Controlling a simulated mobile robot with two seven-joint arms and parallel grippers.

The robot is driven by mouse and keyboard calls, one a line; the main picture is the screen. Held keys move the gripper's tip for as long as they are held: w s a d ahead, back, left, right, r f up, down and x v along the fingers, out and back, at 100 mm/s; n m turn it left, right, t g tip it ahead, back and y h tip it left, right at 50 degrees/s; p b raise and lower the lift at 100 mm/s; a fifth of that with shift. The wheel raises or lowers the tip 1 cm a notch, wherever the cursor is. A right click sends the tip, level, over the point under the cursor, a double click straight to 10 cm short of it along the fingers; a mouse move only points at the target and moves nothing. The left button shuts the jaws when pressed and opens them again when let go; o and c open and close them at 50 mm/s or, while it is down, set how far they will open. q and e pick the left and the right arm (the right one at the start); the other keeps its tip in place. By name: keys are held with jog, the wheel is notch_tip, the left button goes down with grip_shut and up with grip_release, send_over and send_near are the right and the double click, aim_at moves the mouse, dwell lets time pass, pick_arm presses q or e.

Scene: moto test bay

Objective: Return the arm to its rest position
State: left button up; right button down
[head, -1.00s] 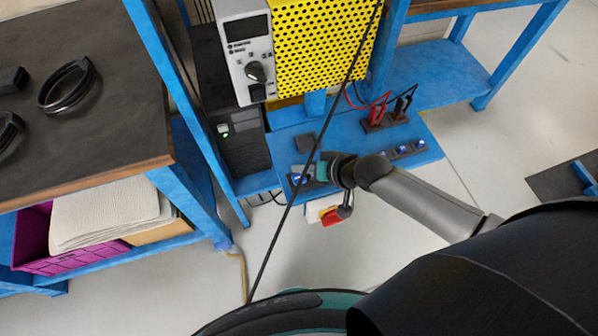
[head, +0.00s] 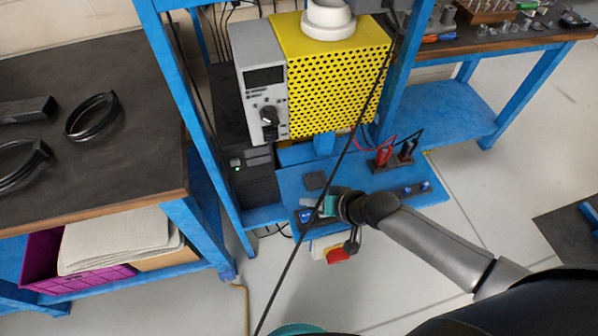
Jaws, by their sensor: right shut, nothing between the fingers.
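My right gripper (head: 314,207) shows at the end of my right arm, which comes in from the lower right. It is shut with nothing in it. It is over the front left part of a blue shelf (head: 345,178), close to a blue knob (head: 305,216) there. I cannot tell whether it touches the shelf or the knob. My left gripper is not in view.
A yellow perforated box with a grey control panel (head: 265,95) stands behind the shelf. Red and black plugs (head: 384,155) rise at its right. A black cable crosses the view. A dark-topped bench (head: 100,170) stands at left. Floor (head: 370,285) in front is clear.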

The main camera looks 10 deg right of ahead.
jog(key=s+a+r+n+g+h, duration=0.1)
jog(key=s+a+r+n, duration=0.25)
jog(key=s, duration=0.35)
jog(key=s+d+r+g+h, duration=0.35)
jog(key=s+d+r, duration=0.25)
jog(key=s+d, duration=0.3)
jog(key=s+f+b, duration=0.3)
jog(key=f+b, duration=0.3)
jog(key=f, duration=2.4)
jog(key=s+d+f+g+h+b, duration=0.1)
jog(key=s+f+b, duration=0.4)
jog(key=s+f, duration=1)
jog(key=shift+d+f+g, duration=0.35)
jog(key=shift+f, duration=0.6)
